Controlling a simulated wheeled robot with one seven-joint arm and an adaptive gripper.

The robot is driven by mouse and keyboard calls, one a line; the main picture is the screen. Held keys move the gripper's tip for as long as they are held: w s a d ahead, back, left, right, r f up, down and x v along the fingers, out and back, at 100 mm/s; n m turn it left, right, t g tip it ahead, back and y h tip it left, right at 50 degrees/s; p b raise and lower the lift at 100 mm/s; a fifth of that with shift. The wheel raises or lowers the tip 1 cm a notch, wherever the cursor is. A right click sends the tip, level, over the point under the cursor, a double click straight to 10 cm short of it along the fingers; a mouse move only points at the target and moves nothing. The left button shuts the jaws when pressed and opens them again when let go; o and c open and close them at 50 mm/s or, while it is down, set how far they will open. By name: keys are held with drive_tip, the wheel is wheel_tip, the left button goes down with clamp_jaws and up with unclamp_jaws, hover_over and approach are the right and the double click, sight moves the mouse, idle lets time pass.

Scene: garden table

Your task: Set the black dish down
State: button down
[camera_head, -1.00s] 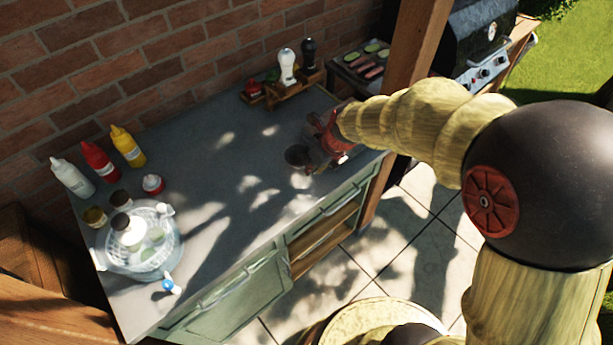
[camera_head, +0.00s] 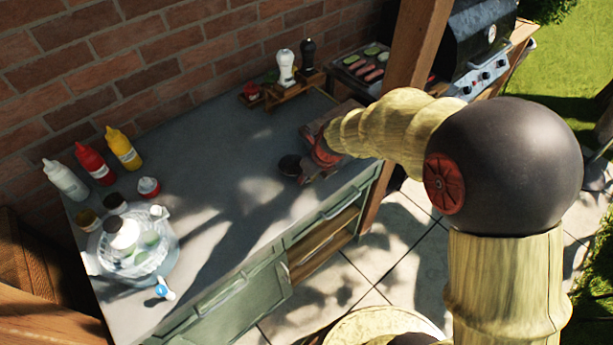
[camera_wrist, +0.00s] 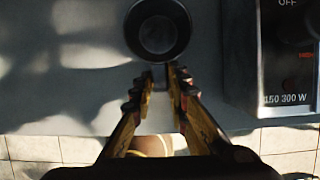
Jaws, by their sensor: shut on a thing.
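The black dish (camera_head: 290,165) is a small round dark cup-like dish, over the right part of the grey counter near its front edge. In the wrist view the dish (camera_wrist: 157,30) shows from above at the top centre, just beyond my fingertips. My gripper (camera_head: 306,174) is at the dish's right side in the head view. In the wrist view my gripper (camera_wrist: 158,77) has its fingertips close together at the dish's near rim, shut on it. The dish looks level and close to the counter; I cannot tell if its base touches.
A dark appliance (camera_wrist: 290,75) marked "OFF" stands right of the dish. A wooden rack (camera_head: 292,92) with shakers is behind. Squeeze bottles (camera_head: 95,163) and a glass dispenser (camera_head: 130,250) stand left. The counter's middle (camera_head: 215,190) is clear.

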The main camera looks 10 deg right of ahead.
drive_tip(key=c, duration=1.7)
unclamp_jaws()
drive_tip(key=shift+c, duration=0.2)
drive_tip(key=s+d+r+n+p, duration=0.2)
drive_tip(key=s+r+n, duration=0.15)
drive_tip(key=r, duration=0.45)
drive_tip(key=s+d+r+n+p, duration=0.2)
drive_tip(key=s+r, duration=0.2)
drive_tip(key=r, duration=0.5)
drive_tip(key=s+d+r+n+t+h, duration=0.1)
drive_tip(key=s+d+r+n, duration=0.3)
drive_tip(key=s+n, duration=0.5)
drive_tip(key=s+d+r+n+h, duration=0.1)
drive_tip(key=s+d+r+n, duration=0.3)
drive_tip(key=s+n, duration=0.5)
drive_tip(key=r+n, duration=0.1)
drive_tip(key=n, duration=0.5)
drive_tip(key=shift+d+r+t+h, duration=0.2)
drive_tip(key=shift+t+h, duration=0.1)
drive_tip(key=shift+t, duration=0.1)
